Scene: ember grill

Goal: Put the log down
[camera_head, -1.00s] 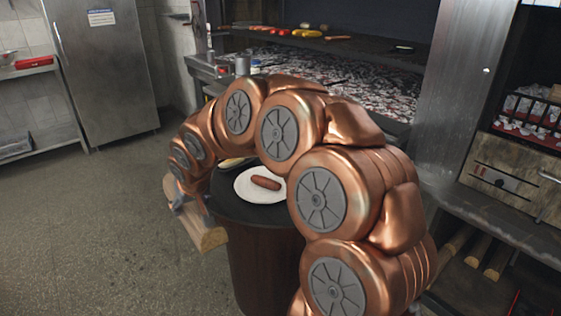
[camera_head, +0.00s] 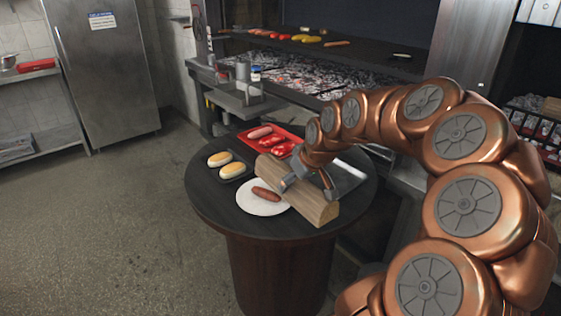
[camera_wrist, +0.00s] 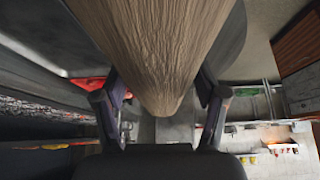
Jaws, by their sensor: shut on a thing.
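The log (camera_head: 300,194) is a split, light-brown piece of wood, lying lengthwise over the round dark table (camera_head: 222,208). My gripper (camera_head: 308,188) is shut on the log from above, one finger on each side of it. In the wrist view, the log (camera_wrist: 158,45) fills the middle between the two fingers (camera_wrist: 160,112). The log's near end overlaps the right side of the white plate (camera_head: 258,209) in the head view. I cannot tell whether the log touches the table or plate or hangs just above them.
A sausage (camera_head: 266,194) lies on the plate. Two filled buns (camera_head: 226,165) sit on a dark tray at the left. A red tray (camera_head: 287,130) with red food stands at the back. The glowing grill (camera_head: 310,75) is behind. The table's front left rim is bare.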

